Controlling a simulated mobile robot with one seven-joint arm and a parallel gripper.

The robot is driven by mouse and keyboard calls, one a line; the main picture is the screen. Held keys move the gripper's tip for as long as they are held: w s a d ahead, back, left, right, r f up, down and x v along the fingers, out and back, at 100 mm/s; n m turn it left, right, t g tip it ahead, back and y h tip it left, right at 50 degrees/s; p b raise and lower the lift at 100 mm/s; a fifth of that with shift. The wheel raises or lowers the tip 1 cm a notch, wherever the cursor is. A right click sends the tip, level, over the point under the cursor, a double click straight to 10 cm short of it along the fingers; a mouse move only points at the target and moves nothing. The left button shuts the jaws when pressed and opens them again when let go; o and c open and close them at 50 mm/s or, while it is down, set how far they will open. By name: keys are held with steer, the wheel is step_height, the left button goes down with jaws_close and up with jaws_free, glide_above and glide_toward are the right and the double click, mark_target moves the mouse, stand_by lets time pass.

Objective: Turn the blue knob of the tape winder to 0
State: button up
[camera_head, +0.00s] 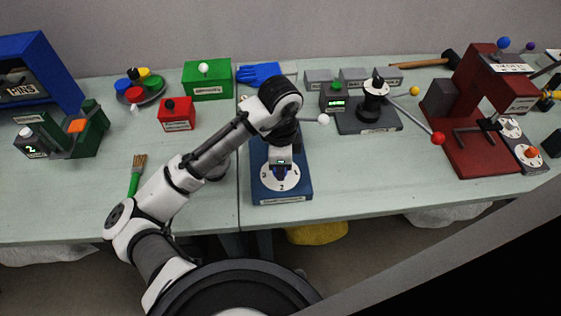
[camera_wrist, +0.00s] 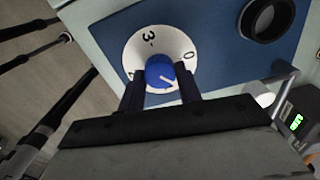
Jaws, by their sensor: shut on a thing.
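The blue base (camera_head: 262,189) with a white numbered dial (camera_head: 266,178) stands at the front middle of the bench; its label is too small to read. My gripper (camera_head: 280,168) is over the dial and mostly hides the knob in the head view. In the wrist view the round blue knob (camera_wrist: 159,71) sits between the two dark fingers of my gripper (camera_wrist: 160,84), which are shut on it. A white line on the knob slants to the lower right. The dial (camera_wrist: 137,55) shows 3 at upper left and 0 at right, above the line's direction; the lower dial is hidden.
A round black part (camera_wrist: 267,18) sits on the blue base. A rod with a white ball (camera_head: 323,118) is right of my wrist. A dark machine with a red-balled lever (camera_head: 437,138) stands farther right. A green-handled brush (camera_head: 135,178) lies left. The bench between brush and base is mostly clear.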

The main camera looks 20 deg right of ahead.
steer(key=n, duration=0.3)
steer(key=shift+n, duration=0.3)
steer(key=shift+n, duration=1.7)
steer(key=o, duration=0.8)
steer(key=shift+o, duration=0.2)
